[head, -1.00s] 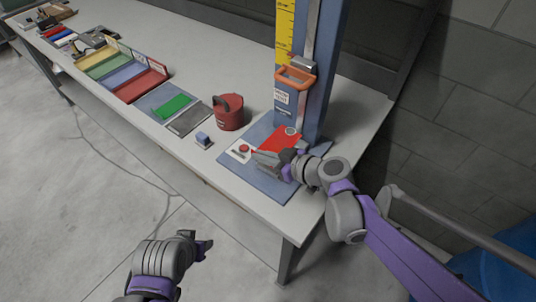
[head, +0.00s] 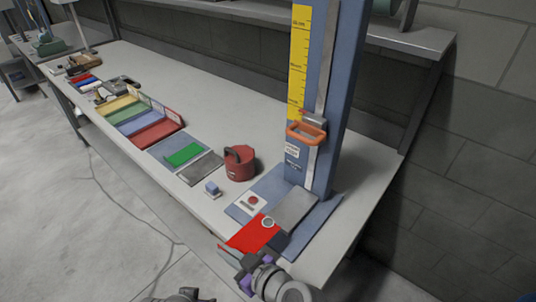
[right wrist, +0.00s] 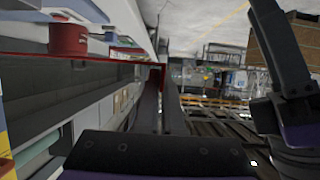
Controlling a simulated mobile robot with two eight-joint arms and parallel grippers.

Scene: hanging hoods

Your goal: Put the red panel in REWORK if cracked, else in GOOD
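I cannot make out any crack. Part of my left arm's end (head: 182,296) shows at the bottom edge; its fingers are not clear. Coloured trays, yellow, green, blue and red (head: 157,134), stand along the bench; their labels are too small to read.
The blue column (head: 325,110) with an orange handle (head: 306,132) rises behind the panel. A grey plate (head: 293,210) lies on the base beside a red button (head: 253,200). A red round container (head: 239,165), small blue block (head: 212,188) and green panel (head: 183,154) lie leftward.

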